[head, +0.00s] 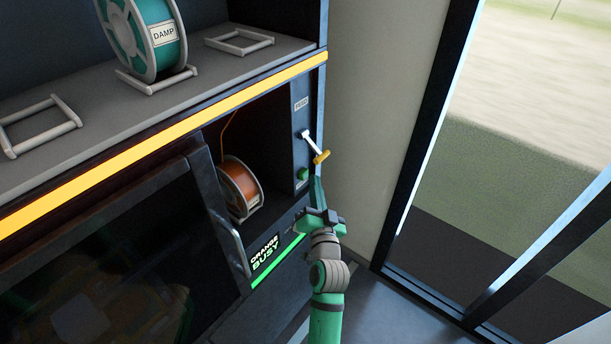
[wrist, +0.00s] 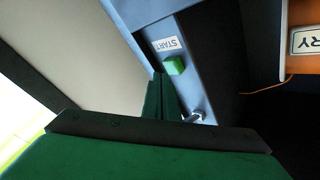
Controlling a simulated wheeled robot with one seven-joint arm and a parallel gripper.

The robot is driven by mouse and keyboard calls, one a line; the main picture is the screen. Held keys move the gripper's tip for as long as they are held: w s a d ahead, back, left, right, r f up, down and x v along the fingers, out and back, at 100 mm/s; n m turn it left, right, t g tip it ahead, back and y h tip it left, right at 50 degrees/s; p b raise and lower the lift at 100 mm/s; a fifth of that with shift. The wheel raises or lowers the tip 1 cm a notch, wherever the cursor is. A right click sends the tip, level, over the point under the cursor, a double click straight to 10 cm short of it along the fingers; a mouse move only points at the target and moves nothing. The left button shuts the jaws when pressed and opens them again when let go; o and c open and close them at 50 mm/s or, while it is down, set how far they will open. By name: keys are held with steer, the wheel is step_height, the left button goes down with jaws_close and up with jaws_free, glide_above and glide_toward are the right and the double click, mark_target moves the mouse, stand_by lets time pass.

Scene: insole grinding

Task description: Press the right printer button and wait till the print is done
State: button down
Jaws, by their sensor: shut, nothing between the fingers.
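The printer's green button (head: 303,174) sits on the narrow panel right of the spool bay, below the lever. In the wrist view the green button (wrist: 174,65) is beside a START label. My gripper (head: 316,180) is shut and empty, its tips just below and right of the button. In the wrist view the fingertips (wrist: 160,78) lie close beside the button; I cannot tell whether they touch it. The printer display (head: 265,252) reads ORANGE BUSY, with a lit green strip under it.
A feed lever (head: 314,147) with a yellow grip juts out above the button. An orange spool (head: 240,188) sits in the bay. A teal spool (head: 150,35) marked DAMP stands on the shelf (head: 195,68). A dark door (head: 110,260) with a handle is at left. A glass wall stands right.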

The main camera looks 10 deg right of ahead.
steer(key=shift+s+d, duration=0.15)
steer(key=shift+s, duration=0.05)
steer(key=shift+s+d, duration=0.75)
steer(key=shift+s, duration=0.2)
steer(key=shift+s+d, duration=0.75)
steer(key=shift+s, duration=0.2)
steer(key=s+a+f+n+g, duration=0.1)
steer(key=s+a+f+n, duration=0.1)
steer(key=s+a+f, duration=0.5)
steer(key=s+a+f+n+g, duration=0.15)
steer(key=s+a+f, duration=0.25)
steer(key=s+f, duration=0.7)
steer(key=s+a+r+n, duration=0.1)
steer(key=s+a, duration=0.2)
steer(key=s, duration=0.5)
steer(key=s+a+r+n+g+y, duration=0.1)
steer(key=s+a+r+n, duration=0.1)
steer(key=s, duration=0.6)
steer(key=s+a+r+n+y, duration=0.1)
steer(key=s+a, duration=0.3)
steer(key=s, duration=0.4)
steer(key=shift+s+r+n, duration=0.35)
steer(key=shift+s+n, duration=0.05)
steer(key=shift+n, duration=0.25)
steer(key=shift+g, duration=0.25)
stand_by(0.8)
